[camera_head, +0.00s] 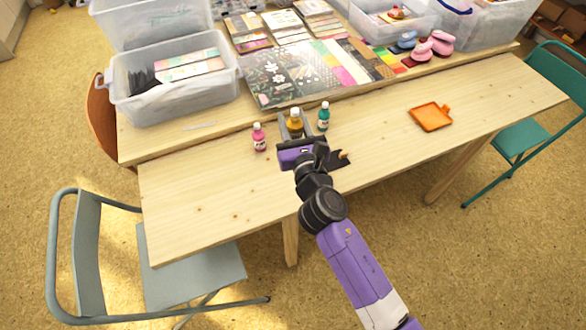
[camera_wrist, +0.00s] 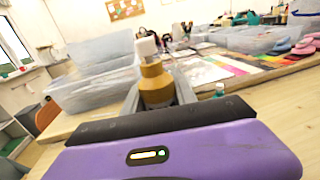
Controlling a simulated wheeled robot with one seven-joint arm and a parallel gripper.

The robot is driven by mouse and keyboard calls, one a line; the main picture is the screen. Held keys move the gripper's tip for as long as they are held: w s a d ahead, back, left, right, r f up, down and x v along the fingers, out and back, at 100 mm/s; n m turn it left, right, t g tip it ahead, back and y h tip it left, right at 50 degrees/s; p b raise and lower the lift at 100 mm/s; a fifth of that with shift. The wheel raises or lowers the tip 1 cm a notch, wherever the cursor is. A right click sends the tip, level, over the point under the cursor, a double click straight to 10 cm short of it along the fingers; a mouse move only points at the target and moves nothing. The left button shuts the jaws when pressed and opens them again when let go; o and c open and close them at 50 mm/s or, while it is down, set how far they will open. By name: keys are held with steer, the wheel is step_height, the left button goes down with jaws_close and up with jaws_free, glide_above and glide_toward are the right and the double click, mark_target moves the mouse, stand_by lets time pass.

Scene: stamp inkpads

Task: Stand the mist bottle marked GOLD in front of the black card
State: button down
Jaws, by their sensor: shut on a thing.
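The gold-brown mist bottle (camera_head: 295,125) with a white cap is upright between the grey fingers of my gripper (camera_head: 293,117), which is shut on it. It also shows in the wrist view (camera_wrist: 156,84), where its lower part is hidden behind my gripper's body. Its marking cannot be read, and I cannot tell whether its base touches the table. The black card (camera_head: 337,161) lies on the table's near part, largely hidden under my wrist, with a small tan shape on it. The bottle is beyond the card's visible part.
A pink bottle (camera_head: 259,138) stands left of my gripper and a teal bottle (camera_head: 323,117) close on its right. An orange tray (camera_head: 431,117) lies farther right. A clear bin (camera_head: 175,85) and patterned sheets (camera_head: 290,75) are on the back table. The wooden table (camera_head: 210,190) is clear at front left.

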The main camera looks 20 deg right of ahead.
step_height(320, 180, down, 15)
steer(key=b, duration=1)
steer(key=shift+f, duration=0.15)
steer(key=shift+f+b, duration=0.2)
steer(key=shift+b, duration=0.2)
steer(key=c, duration=1)
jaws_free()
steer(key=shift+r, duration=0.2)
steer(key=s, duration=0.4)
steer(key=s+a, duration=0.1)
steer(key=s, duration=0.3)
steer(key=s+a, duration=0.1)
steer(key=s, duration=0.3)
